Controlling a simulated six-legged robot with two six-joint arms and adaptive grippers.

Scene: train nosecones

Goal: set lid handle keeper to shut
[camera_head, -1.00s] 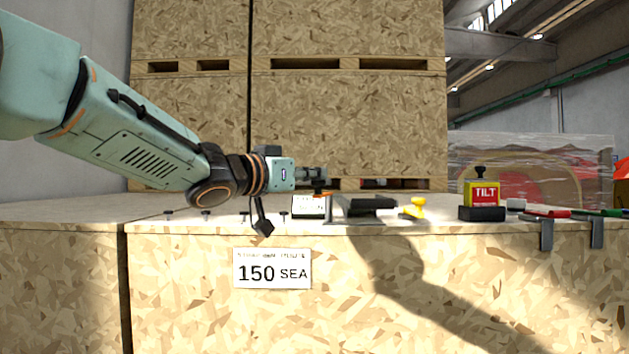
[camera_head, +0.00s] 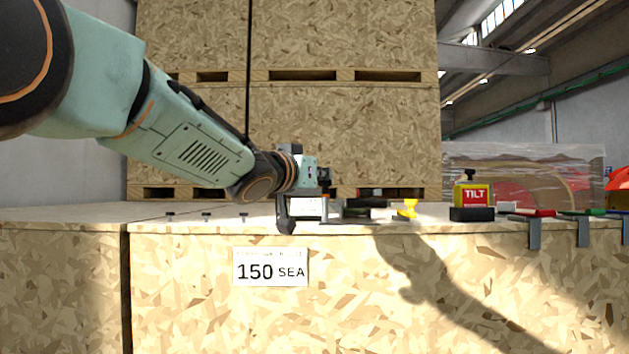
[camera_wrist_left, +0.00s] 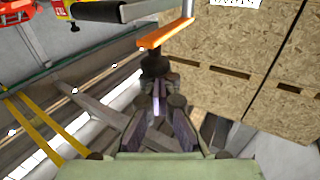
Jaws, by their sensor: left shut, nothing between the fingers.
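The lid handle keeper appears to be the orange bar (camera_wrist_left: 166,34) with a black knob (camera_wrist_left: 154,64) in the left wrist view. That view is turned over, with the crate top along its upper edge. My left gripper (camera_wrist_left: 158,100) is shut and empty, its fingertips close to the knob; whether they touch it I cannot tell. In the head view my left gripper (camera_head: 325,177) is low over the crate top, beside the dark lid handle (camera_head: 368,203), and largely hides the keeper. My right gripper is not in view.
A yellow piece (camera_head: 408,208) and a yellow-red TILT bottle (camera_head: 472,193) on a black base stand to the right. Small dark bolts dot the left top. Large stacked wooden crates (camera_head: 345,120) stand behind.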

